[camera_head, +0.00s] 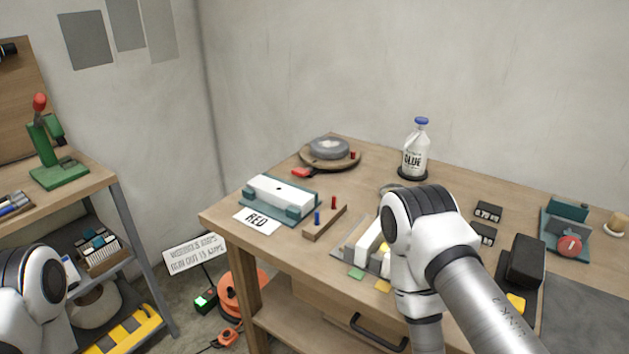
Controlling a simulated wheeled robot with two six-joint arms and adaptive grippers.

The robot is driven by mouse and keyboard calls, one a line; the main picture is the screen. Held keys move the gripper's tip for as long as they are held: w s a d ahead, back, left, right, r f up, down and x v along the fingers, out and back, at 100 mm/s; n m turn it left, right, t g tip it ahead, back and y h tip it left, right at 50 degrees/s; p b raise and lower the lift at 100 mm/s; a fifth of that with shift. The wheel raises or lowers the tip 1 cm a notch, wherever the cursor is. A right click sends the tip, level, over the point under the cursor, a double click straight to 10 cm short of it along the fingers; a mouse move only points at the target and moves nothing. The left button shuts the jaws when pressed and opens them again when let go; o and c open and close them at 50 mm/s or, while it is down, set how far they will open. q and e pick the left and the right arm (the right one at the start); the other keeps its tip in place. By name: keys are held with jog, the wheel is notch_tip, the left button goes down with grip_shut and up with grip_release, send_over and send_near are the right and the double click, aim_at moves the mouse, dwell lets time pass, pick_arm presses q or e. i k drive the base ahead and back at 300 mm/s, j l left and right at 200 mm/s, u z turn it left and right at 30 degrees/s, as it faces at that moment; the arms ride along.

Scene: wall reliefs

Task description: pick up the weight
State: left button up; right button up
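I cannot tell for sure which thing is the weight. A round grey metal disc (330,148) lies on a round wooden board (345,164) at the back left of the workbench and may be it. My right arm comes in from the lower right and bends over the front middle of the bench, well apart from the disc. Its gripper is not in view. A white joint of my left arm shows at the lower left edge. The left gripper is not in view either.
A shelf unit (128,215) stands left. An orange reel (242,292) lies on the floor.

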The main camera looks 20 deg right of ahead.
aim_at(487, 235)
jog(key=z, duration=1.5)
jog(key=k+l, duration=0.1)
jog(key=l, duration=0.2)
jog(key=k+l, duration=0.1)
jog(key=l, duration=0.15)
